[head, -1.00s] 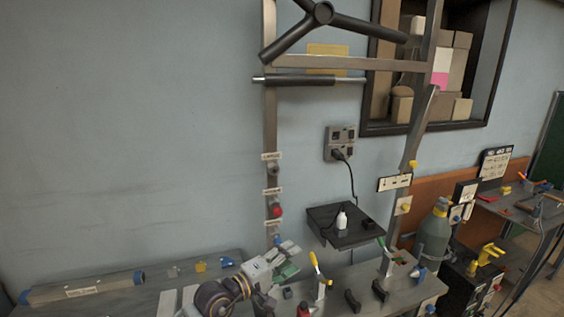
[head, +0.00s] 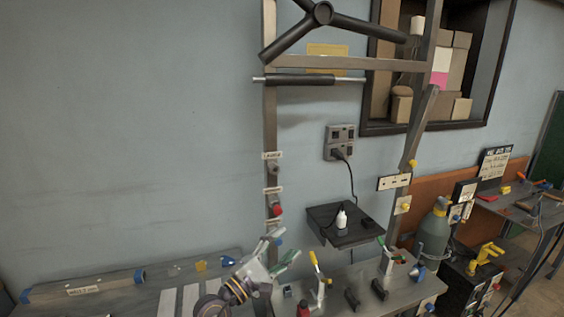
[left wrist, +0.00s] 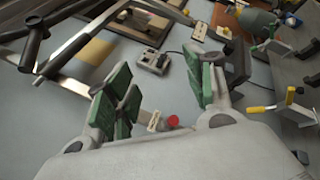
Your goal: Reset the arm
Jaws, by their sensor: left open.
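My left gripper (head: 283,262) is at the bottom middle of the head view, above the workbench (head: 110,297) and in front of the lower end of the frame's left upright. Its green-padded fingers stand apart with nothing between them; they also show in the left wrist view (left wrist: 160,98). The metal trike frame (head: 350,64) stands against the wall, with a dark three-armed part at its top. A red button (head: 276,210) sits on the left upright and shows between the fingers in the left wrist view (left wrist: 173,121). My right gripper is not in view.
A small black shelf (head: 340,236) with a white bottle (head: 342,219) juts out right of the gripper. A yellow-handled tool (head: 314,260) stands close by on the bench. A grey tank (head: 433,236) stands farther right. The wall at left is clear.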

